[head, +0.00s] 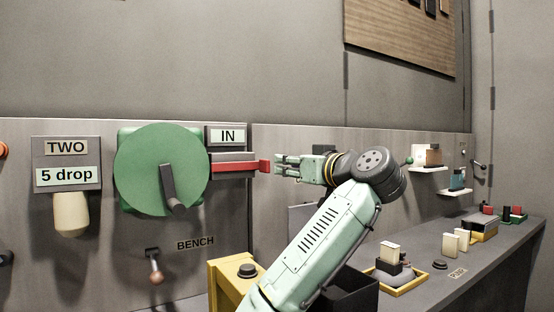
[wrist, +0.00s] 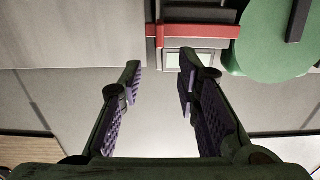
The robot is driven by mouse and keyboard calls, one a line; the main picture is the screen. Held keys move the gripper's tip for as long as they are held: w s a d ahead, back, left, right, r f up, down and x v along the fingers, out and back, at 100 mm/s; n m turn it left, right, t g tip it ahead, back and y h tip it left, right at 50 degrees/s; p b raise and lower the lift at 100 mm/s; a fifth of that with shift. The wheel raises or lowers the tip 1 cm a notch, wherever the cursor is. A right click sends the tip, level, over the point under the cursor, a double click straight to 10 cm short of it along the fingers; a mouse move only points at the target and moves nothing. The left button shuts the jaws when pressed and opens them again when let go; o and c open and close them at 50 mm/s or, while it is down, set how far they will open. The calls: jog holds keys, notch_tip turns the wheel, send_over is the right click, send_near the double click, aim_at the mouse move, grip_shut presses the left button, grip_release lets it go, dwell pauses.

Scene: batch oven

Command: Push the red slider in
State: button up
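The red slider (head: 236,168) sticks out to the right from a slot under the "IN" label (head: 227,136), with a red block at its right end. My gripper (head: 279,164) is just right of that end block, at about its height, pointing left toward the panel. I cannot tell whether it touches the block. In the wrist view the red slider (wrist: 200,31) crosses the top, beyond the fingertips. My gripper (wrist: 160,78) shows there with its two fingers apart and nothing between them.
A large green disc (head: 150,165) with a dark handle stands left of the slider. A "TWO / 5 drop" box (head: 66,160) is further left. A yellow stand (head: 226,285) with a black button is below. A bench (head: 480,255) with several small blocks and trays runs along the right.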

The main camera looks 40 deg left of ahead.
aim_at(269, 161)
jog(key=p+x, duration=0.4)
jog(key=x, duration=0.6)
jog(key=shift+a+r, duration=0.1)
grip_shut()
dwell(0.6)
